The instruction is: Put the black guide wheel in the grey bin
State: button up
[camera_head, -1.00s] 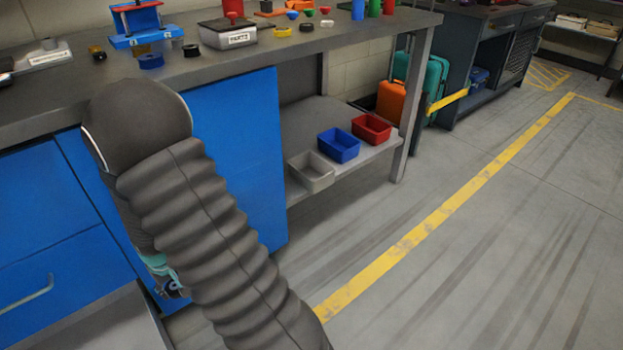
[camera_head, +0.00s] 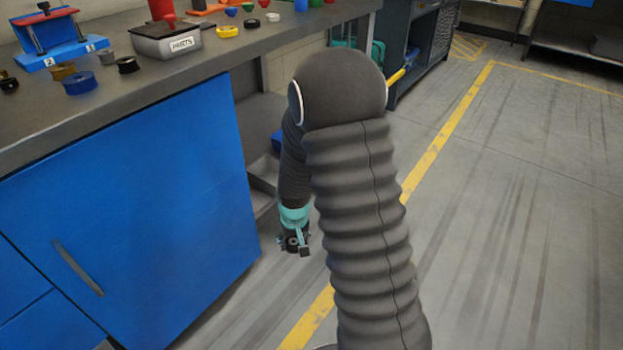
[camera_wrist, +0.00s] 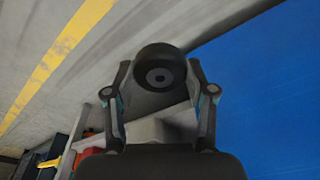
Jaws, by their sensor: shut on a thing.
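The black guide wheel (camera_wrist: 160,68) has a grey hub and sits between the fingertips of my gripper (camera_wrist: 158,84) in the wrist view. My gripper is shut on it. In the head view my gripper (camera_head: 294,243) hangs low over the floor, in front of the bench's lower shelf, with the dark wheel at its tips. The grey bin (camera_head: 264,171) stands on that shelf, largely hidden behind my arm. In the wrist view a light grey bin shape (camera_wrist: 148,130) shows between the fingers, beyond the wheel and apart from it.
The blue bin (camera_head: 277,141) is mostly covered by my arm; the red bin (camera_wrist: 92,156) shows at the lower left in the wrist view. A blue cabinet (camera_head: 140,200) stands close left of my gripper. The floor to the right is clear. Small parts lie on the bench top.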

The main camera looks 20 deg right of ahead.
aim_at(273, 177)
jog(key=z, duration=0.05)
jog(key=i, duration=1)
